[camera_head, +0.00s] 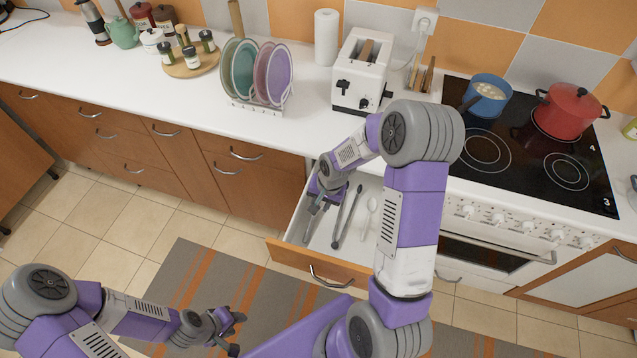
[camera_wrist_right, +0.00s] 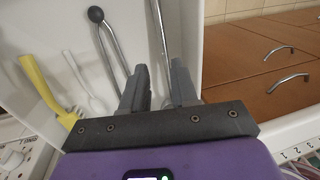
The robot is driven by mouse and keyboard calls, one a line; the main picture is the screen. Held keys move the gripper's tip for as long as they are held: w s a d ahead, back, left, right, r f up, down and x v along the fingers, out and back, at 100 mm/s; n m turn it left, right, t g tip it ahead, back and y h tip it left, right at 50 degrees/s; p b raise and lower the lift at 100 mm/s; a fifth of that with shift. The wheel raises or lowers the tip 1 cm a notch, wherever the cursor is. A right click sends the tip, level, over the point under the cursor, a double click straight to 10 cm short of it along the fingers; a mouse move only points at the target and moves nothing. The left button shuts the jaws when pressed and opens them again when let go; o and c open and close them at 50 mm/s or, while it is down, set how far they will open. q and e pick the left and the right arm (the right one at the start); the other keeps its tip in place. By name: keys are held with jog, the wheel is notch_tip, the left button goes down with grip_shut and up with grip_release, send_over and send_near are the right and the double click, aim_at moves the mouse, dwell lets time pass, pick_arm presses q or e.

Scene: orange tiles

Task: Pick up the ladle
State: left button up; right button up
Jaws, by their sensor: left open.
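A thin metal rod (camera_wrist_right: 161,30), possibly the ladle's handle, runs between the fingertips of my right gripper (camera_wrist_right: 158,72) in the wrist view. The fingers are apart, one on each side of it; contact is not clear. I cannot make out a ladle bowl. In the head view my right gripper (camera_head: 318,210) reaches down into the open drawer (camera_head: 345,268) and hides part of its left side. My left gripper (camera_head: 232,330) is open and empty over the striped rug, far from the drawer.
Dark-ended tongs (camera_head: 347,216) and a pale spoon (camera_head: 370,215) lie right of my right gripper in the drawer. A yellow-handled utensil (camera_wrist_right: 42,88) shows in the wrist view. A toaster (camera_head: 362,70) stands on the counter behind; the stove (camera_head: 530,150) is to the right.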

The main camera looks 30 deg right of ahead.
aim_at(313, 218)
jog(key=f+b, duration=0.1)
jog(key=f, duration=0.1)
jog(key=w+f+b, duration=0.1)
jog(key=f+b, duration=0.1)
jog(key=f, duration=0.1)
jog(key=shift+a, duration=0.1)
jog(key=f, duration=0.2)
jog(key=f+b, duration=0.1)
jog(key=f, duration=0.1)
jog(key=w+a+f, duration=0.1)
jog(key=f, duration=0.1)
jog(key=shift+w, duration=0.1)
pick_arm(q)
jog(key=f, duration=0.2)
jog(key=w+f, duration=0.1)
jog(key=f, duration=0.2)
jog(key=shift+f, duration=0.15)
pick_arm(e)
jog(key=shift+r, duration=0.1)
grip_shut()
